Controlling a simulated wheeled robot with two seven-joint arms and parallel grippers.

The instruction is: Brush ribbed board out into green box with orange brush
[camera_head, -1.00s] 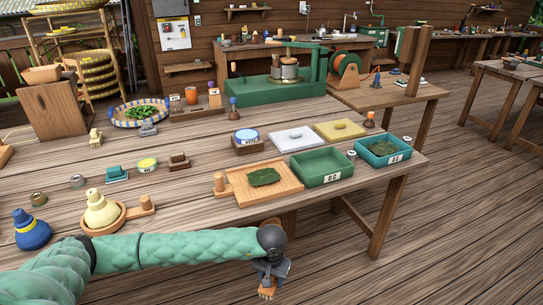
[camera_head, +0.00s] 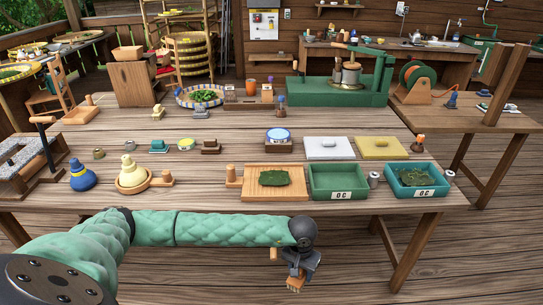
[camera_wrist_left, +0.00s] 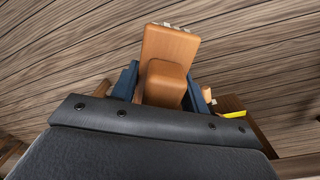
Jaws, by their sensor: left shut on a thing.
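My left gripper (camera_head: 299,264) is shut on the orange brush (camera_head: 294,284), in front of the table's near edge and below the board and green box. In the left wrist view, the orange brush (camera_wrist_left: 170,62) sits between the dark blue fingers (camera_wrist_left: 160,88), with pale bristle tips at its far end. The ribbed board (camera_head: 301,190) is light wood with a handle at its left; a dark green leafy heap (camera_head: 273,177) lies on it. The empty-looking green box (camera_head: 338,180) stands just right of the board. My right gripper is not in view.
A teal box (camera_head: 402,191) with green bits stands right of the green box, with a small grey cylinder (camera_head: 373,179) between. White (camera_head: 329,148) and yellow (camera_head: 381,148) lids lie behind.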

